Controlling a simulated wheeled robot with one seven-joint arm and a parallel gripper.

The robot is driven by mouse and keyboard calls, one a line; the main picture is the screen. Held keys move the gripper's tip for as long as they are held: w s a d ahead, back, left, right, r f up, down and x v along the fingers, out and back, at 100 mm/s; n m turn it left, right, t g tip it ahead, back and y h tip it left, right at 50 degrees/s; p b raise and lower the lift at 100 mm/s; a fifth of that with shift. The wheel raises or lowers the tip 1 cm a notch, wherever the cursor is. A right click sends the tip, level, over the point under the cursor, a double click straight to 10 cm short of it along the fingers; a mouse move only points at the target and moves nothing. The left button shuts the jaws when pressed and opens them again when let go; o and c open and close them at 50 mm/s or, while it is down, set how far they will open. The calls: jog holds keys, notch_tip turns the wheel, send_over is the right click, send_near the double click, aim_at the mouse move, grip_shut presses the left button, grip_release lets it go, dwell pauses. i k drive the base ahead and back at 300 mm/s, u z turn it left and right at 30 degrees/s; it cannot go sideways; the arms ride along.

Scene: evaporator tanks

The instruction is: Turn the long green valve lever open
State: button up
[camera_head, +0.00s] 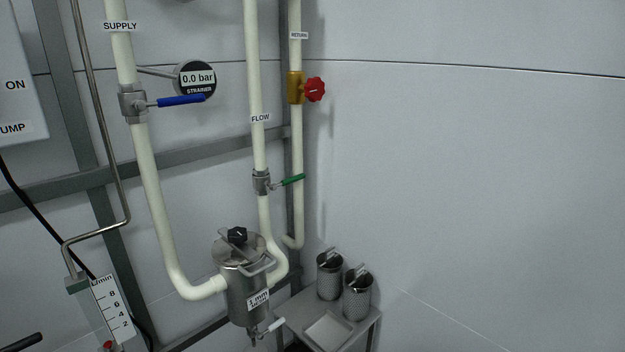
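The green valve lever (293,180) sits on a metal valve body (262,182) on the white vertical pipe labelled FLOW (257,140). The lever points to the right, roughly across the pipe and tilted slightly up. Its green grip reaches over to the neighbouring RETURN pipe (298,215) in the picture; I cannot tell whether they touch. My gripper is not in view.
A blue lever (182,101) crosses the SUPPLY pipe (120,50). A gauge (196,79) reads 0.0 bar. A red knob (315,89) is on the RETURN pipe. A strainer housing (245,290) stands below. Canisters (330,275) sit on a shelf (367,312). The right wall is bare.

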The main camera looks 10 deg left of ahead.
aim_at(272, 186)
jog(key=z, duration=1.7)
jog(key=k, duration=1.35)
jog(key=u, duration=1.3)
jog(key=i, duration=1)
